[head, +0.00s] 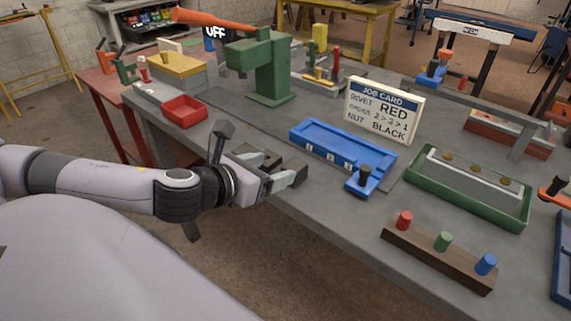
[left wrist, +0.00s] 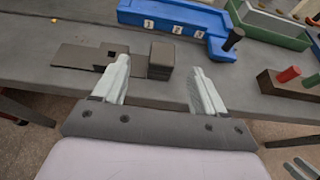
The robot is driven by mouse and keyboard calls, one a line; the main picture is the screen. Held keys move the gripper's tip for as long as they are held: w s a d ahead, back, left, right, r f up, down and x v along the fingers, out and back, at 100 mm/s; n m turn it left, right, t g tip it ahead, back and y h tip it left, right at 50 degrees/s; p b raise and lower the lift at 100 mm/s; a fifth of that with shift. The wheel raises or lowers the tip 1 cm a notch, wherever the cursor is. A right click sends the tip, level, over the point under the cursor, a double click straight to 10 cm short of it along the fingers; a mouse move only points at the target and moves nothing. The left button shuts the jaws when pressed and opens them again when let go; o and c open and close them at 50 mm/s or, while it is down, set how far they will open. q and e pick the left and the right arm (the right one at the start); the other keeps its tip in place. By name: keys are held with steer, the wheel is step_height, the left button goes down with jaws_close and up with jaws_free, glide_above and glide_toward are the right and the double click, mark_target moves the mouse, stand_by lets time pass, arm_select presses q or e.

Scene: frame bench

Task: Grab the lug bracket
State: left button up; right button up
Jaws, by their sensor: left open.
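The lug bracket, as I take it, is a dark grey piece near the bench's front edge. In the left wrist view it shows as a flat plate (left wrist: 82,57) with a square hole and a raised block (left wrist: 161,62) at its right end. In the head view its dark block (head: 294,168) shows partly behind my fingers. My left gripper (head: 272,172) is open at the bench edge. In the left wrist view its fingertips (left wrist: 160,66) stand either side of the raised block, with gaps; the left finger covers part of the plate. Contact is not visible.
A blue numbered tray (head: 330,150) with a black-knobbed blue part (head: 363,181) lies right of the gripper. A job card (head: 384,108), green tray (head: 520,212) and peg block (head: 430,255) stand further right. A green press (head: 268,75) and red bin (head: 184,109) are behind.

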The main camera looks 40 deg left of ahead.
mark_target(295, 164)
arm_select(q)
steer(key=shift+d+x, duration=0.1)
steer(key=shift+x, duration=1.4)
steer(key=shift+d+x, duration=0.15)
steer(key=shift+x, duration=1.35)
steer(key=shift+s+f, duration=0.1)
steer(key=shift+f, duration=0.1)
steer(key=c, duration=1.3)
jaws_close()
steer(key=shift+r, duration=0.1)
